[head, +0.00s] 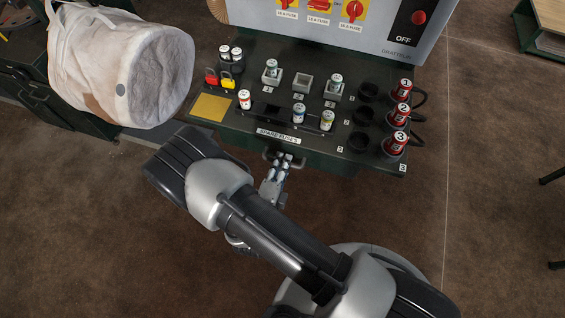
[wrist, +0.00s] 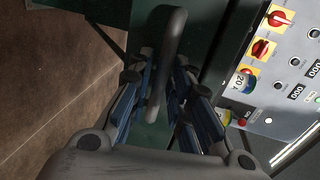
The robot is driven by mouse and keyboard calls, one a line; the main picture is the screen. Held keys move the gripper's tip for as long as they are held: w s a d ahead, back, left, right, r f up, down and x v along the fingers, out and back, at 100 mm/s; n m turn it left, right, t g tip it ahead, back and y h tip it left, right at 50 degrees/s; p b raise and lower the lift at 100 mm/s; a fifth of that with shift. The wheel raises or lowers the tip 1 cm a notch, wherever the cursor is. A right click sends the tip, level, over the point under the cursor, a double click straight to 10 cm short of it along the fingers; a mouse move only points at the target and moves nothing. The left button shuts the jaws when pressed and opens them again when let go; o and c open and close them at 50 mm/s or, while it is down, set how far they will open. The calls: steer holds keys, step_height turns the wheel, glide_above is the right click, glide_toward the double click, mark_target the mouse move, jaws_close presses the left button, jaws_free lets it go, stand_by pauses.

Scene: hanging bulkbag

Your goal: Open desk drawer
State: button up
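The dark green desk (head: 325,168) stands at the top middle of the head view. No gap at the drawer shows clearly. My gripper (head: 276,176) reaches this handle from below in the picture. In the wrist view the handle (wrist: 170,50) passes between the blue-padded fingers of my gripper (wrist: 163,90). The fingers lie close on both sides of the bar and look shut on it. The exact contact is partly hidden by the fingers.
A control panel (head: 370,30) stands behind. A white bulk bag (head: 110,65) hangs at the left. The brown floor (head: 80,230) in front of the desk is clear.

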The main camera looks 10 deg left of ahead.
steer(key=shift+w, duration=0.4)
jaws_close()
stand_by(0.4)
